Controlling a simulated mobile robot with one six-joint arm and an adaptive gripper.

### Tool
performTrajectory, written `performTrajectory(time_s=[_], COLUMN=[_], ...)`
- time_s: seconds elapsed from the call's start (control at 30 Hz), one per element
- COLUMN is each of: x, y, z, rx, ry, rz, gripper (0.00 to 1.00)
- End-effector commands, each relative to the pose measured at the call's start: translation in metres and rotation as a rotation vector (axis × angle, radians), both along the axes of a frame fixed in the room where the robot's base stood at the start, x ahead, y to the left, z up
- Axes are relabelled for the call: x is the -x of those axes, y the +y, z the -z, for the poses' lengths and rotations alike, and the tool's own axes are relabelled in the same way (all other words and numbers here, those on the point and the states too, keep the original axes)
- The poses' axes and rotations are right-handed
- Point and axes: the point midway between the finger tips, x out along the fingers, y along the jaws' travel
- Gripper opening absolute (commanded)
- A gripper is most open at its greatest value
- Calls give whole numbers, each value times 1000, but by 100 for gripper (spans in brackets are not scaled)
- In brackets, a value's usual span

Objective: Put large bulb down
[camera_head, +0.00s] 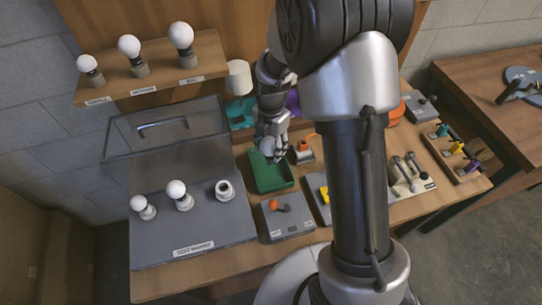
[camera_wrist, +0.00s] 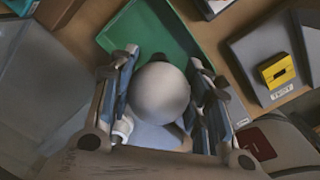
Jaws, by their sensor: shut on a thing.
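My gripper (camera_head: 272,143) is shut on the large bulb, whose round white globe (camera_wrist: 160,92) shows between the two fingers in the wrist view. In the head view the bulb (camera_head: 267,147) is partly hidden by the fingers. My gripper holds it above or near the far end of a green tray (camera_head: 271,187); I cannot tell whether the bulb touches it. The tray (camera_wrist: 133,36) also shows beyond the bulb in the wrist view. Its visible floor looks empty.
A wooden shelf (camera_head: 160,91) at upper left carries three bulbs in holders. A grey tester box (camera_head: 195,232) has two bulbs and one bare socket (camera_head: 224,190); its clear lid (camera_head: 165,127) stands open. A grey switch block (camera_head: 287,221) stands in front of the tray.

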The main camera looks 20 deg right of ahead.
Motion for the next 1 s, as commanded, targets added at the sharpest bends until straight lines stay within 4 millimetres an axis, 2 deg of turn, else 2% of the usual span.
performTrajectory(time_s=[0.13, 0.37, 0.77, 0.8, 1.0], x=[0, 0, 0, 0, 0], y=[0, 0, 0, 0, 0], z=[11, 44, 48, 47, 47], rx=[0, 0, 0, 0, 0], ry=[0, 0, -1, -1, -1], rz=[0, 0, 0, 0, 0], gripper=[27, 27, 27, 47, 60])
